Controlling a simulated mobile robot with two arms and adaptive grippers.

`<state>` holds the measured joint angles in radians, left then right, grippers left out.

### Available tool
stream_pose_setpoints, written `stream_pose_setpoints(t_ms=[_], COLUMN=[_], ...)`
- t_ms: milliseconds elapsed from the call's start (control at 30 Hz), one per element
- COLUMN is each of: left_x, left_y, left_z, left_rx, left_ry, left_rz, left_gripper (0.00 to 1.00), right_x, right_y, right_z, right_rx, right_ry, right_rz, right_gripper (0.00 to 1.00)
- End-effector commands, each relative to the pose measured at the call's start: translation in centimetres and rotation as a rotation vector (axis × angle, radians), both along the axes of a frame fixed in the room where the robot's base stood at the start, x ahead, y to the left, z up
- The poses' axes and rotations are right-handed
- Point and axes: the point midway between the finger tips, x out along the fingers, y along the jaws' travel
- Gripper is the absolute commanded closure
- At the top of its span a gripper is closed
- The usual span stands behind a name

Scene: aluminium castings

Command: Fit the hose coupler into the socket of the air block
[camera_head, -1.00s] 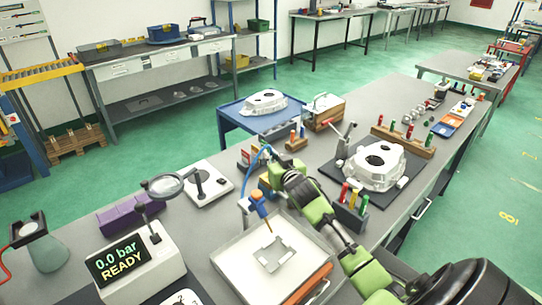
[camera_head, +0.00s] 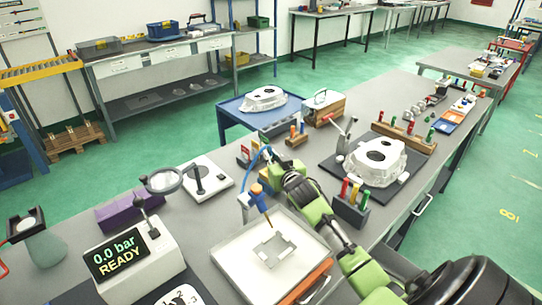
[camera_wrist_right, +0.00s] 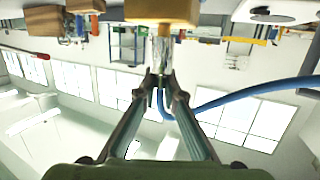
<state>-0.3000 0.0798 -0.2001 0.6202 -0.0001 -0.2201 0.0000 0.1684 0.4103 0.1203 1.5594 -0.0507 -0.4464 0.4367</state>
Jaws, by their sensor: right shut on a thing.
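My right gripper (camera_head: 270,168) is shut on the hose coupler, above the bench behind the white tray. In the right wrist view the coupler (camera_wrist_right: 161,58) is a small metal piece between the two fingertips (camera_wrist_right: 161,84). A blue hose (camera_wrist_right: 255,93) runs from it, and the hose (camera_head: 252,163) also arches beside the gripper in the head view. The coupler's front end points at a brass-coloured block (camera_wrist_right: 162,10), which looks like the air block. They meet or overlap in the wrist view; I cannot tell how deep the coupler sits. My left gripper is out of view.
A white tray (camera_head: 228,262) with a flat grey part lies in front of the gripper. A rack of coloured-handled tools (camera_head: 350,209) and a casting (camera_head: 375,160) stand to the right. A magnifier stand (camera_head: 207,180) and a display reading "0.0 bar READY" (camera_head: 120,255) are at left.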

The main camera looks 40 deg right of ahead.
Motion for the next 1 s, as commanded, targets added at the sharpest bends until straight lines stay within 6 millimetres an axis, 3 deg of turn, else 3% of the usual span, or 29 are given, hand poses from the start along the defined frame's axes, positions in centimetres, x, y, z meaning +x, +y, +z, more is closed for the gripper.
stream_pose_setpoints(t_ms=[367, 400, 467, 833, 1000], left_x=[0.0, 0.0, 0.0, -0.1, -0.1], left_y=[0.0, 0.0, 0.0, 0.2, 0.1], left_z=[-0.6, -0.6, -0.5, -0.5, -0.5], left_rx=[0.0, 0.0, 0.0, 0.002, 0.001], left_ry=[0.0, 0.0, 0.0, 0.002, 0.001], left_rz=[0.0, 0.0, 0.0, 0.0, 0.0], left_gripper=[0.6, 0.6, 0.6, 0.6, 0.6], right_x=[0.0, 0.0, 0.0, -0.1, -1.5], right_y=[0.0, 0.0, 0.0, 0.1, 0.6], right_z=[-1.0, -1.0, -0.9, -1.0, -0.8], right_rx=[0.0, 0.0, 0.0, 0.0, 0.002], right_ry=[-0.001, -0.001, -0.001, 0.0, 0.001], right_rz=[0.0, 0.0, 0.0, 0.0, 0.002], right_gripper=[1.0, 0.86, 0.72, 0.72, 0.72])
